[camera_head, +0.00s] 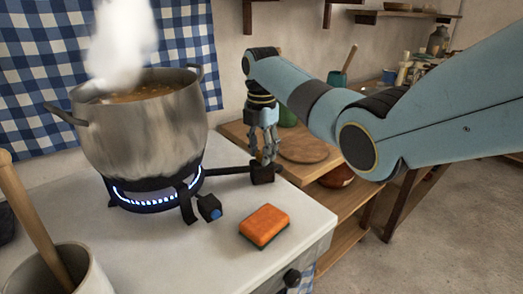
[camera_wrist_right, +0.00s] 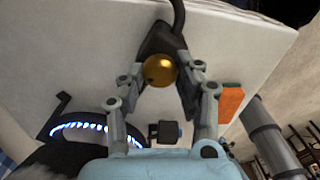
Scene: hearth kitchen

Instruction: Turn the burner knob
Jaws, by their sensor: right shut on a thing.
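The burner (camera_head: 145,200) stands on the white counter and burns with a blue flame. A dark arm runs from it to a black valve block (camera_head: 262,173). In the right wrist view a round brass knob (camera_wrist_right: 160,70) sits at the black valve body. My right gripper (camera_head: 269,156) reaches down to the block from above. In its wrist view the fingers of the gripper (camera_wrist_right: 163,78) are on both sides of the knob, shut on it. My left gripper is not in view.
A steaming metal pot (camera_head: 150,130) stands on the burner. A small black box with a blue button (camera_head: 210,207) is in front of it. An orange sponge (camera_head: 265,224) lies near the counter's right edge. A crock (camera_head: 65,272) with a wooden handle stands front left.

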